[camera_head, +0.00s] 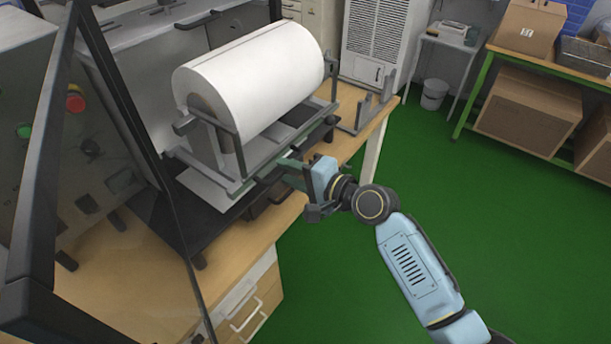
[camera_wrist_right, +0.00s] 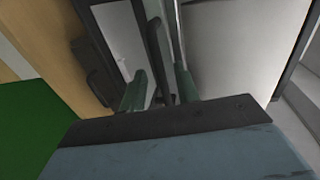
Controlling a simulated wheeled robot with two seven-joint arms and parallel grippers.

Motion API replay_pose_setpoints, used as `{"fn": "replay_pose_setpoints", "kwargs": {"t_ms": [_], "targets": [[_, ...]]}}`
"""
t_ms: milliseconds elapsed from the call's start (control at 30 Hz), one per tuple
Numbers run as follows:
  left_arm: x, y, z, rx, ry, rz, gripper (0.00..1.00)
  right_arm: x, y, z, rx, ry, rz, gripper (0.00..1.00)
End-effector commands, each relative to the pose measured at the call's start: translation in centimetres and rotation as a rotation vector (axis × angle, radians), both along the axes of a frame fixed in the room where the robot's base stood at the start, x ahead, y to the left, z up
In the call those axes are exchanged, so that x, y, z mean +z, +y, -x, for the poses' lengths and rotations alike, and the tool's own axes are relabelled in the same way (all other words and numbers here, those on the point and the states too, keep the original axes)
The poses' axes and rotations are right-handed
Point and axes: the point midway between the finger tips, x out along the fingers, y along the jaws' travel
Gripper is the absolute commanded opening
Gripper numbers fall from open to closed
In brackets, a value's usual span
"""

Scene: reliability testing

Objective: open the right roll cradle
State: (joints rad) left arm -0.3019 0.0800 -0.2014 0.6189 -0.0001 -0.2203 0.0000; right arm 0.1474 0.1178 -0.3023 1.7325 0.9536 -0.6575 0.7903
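The roll cradle (camera_head: 222,135) is a grey metal frame on the bench, holding a large white roll (camera_head: 255,75). Its front bar runs along the side nearest my right arm. My right gripper (camera_head: 286,171) is at this front side, low beside the roll, with its green fingers pointing at the cradle. In the right wrist view the fingers (camera_wrist_right: 160,92) are apart, with a dark grey bar (camera_wrist_right: 156,48) running between them. I cannot see clear contact on both sides of the bar. The white roll (camera_wrist_right: 240,45) fills the right of that view. My left gripper is not in view.
A glass door with a dark frame (camera_head: 40,170) stands at the left, in front of a machine with red and green buttons. The wooden bench (camera_head: 352,142) has drawers below. Green floor is free at the right. A far table (camera_head: 550,66) holds boxes.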

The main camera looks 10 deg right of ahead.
Motion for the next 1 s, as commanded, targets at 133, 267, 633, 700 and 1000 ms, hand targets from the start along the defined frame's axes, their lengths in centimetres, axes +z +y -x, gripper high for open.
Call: {"fn": "replay_pose_setpoints", "kwargs": {"t_ms": [133,267,633,700,1000], "targets": [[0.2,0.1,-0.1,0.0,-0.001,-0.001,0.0,0.3,-1.4,1.3,-0.002,0.0,0.003,0.32],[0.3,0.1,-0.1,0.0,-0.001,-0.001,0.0,0.9,-3.4,3.3,-0.002,0.001,0.005,0.32],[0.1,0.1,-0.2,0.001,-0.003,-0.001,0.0,2.3,-8.3,8.2,-0.001,0.003,0.003,0.32],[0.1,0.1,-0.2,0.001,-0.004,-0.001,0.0,2.5,-8.7,8.6,-0.001,0.001,0.003,0.32],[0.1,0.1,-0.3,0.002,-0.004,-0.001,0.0,2.7,-9.1,9.1,0.0,0.001,0.0,0.32]]}}
